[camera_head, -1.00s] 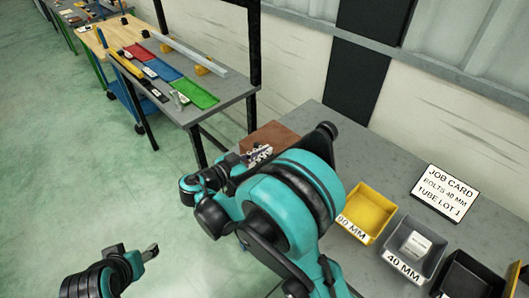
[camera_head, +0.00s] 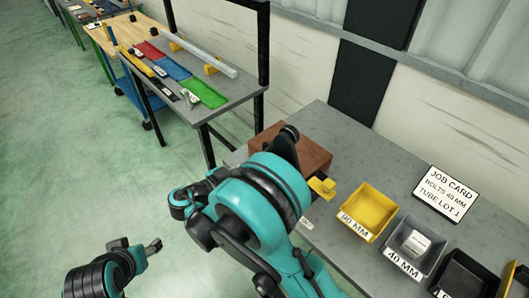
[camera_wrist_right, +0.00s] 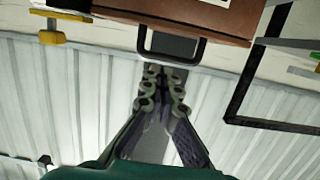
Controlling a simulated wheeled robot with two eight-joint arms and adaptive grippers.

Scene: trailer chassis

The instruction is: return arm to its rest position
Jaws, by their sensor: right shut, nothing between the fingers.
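My right arm, teal and black, fills the middle of the head view in front of the bench; its gripper is hidden there behind the arm. In the right wrist view my right gripper (camera_wrist_right: 162,88) is shut and empty, its fingers meeting below the dark handle of a brown case (camera_wrist_right: 215,18). I cannot tell whether they touch the handle. The brown case also shows in the head view (camera_head: 316,152), partly behind the arm. My left gripper (camera_head: 154,246) is at the lower left over open floor; its jaw opening is too small to tell.
The grey bench (camera_head: 350,138) holds a yellow bin (camera_head: 368,212), a grey bin (camera_head: 413,248) with a white box inside, a dark bin and a job card (camera_head: 443,195). A yellow fitting (camera_head: 322,187) sits beside the case. Another table (camera_head: 225,82) stands behind; floor at left is clear.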

